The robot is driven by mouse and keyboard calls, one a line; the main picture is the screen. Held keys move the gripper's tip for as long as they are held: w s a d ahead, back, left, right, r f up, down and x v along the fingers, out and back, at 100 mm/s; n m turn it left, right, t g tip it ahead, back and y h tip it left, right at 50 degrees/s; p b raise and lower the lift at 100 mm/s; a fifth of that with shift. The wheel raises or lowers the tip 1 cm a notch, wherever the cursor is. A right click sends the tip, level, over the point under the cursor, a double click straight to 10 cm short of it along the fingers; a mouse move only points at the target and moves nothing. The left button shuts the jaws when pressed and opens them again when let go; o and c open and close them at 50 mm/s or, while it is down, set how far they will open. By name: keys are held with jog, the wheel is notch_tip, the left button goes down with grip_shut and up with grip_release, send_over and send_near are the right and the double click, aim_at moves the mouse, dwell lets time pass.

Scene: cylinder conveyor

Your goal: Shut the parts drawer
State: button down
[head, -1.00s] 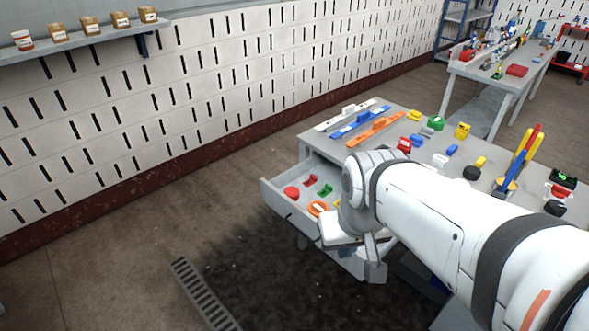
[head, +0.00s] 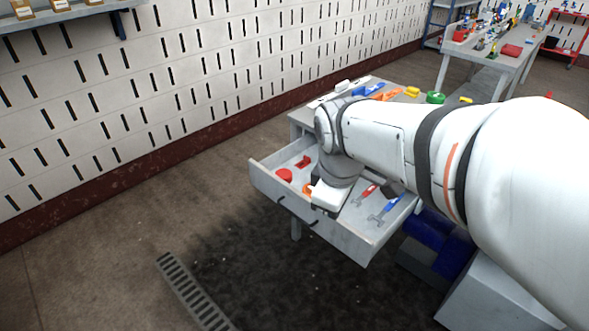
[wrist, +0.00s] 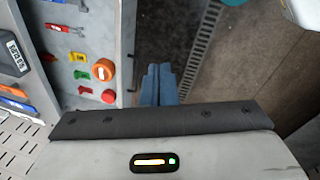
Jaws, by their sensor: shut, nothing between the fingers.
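The parts drawer (head: 270,188) stands open, pulled out from under the grey workbench, with dark handle pieces on its front. Red, orange and blue parts lie inside. My arm reaches across the drawer, and my wrist hides part of it; my fingers are hidden in the head view. In the wrist view, my gripper (wrist: 158,86) is shut and empty. Its fingertips appear just right of the drawer's front panel (wrist: 128,35), over the floor on the outer side. Whether they touch the panel I cannot tell.
The workbench top (head: 300,120) holds several coloured tools and parts. A floor grate (head: 190,290) lies in front of the drawer, with open floor around it. A slotted wall (head: 150,90) runs behind. A blue object (head: 440,243) sits under the bench at the right.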

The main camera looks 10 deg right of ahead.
aim_at(325, 230)
jog(key=w+a+f+n+h+b, duration=0.1)
jog(key=w+f+n+b, duration=0.3)
jog(key=f+n+b, duration=0.25)
jog(key=w+a+f+n+b, duration=0.1)
jog(key=w+f+n+b, duration=0.4)
jog(key=f+n+b, duration=0.15)
jog(key=w+d+f+b, duration=0.1)
jog(key=f, duration=0.2)
jog(key=w+d+f+n+b, duration=0.1)
jog(key=d+f+b, duration=0.1)
jog(key=f, duration=0.2)
jog(key=w+d+f+n+b, duration=0.1)
jog(key=w+d+f, duration=0.1)
jog(key=f, duration=0.1)
jog(key=shift+f+b, duration=0.3)
jog(key=shift+b, duration=0.1)
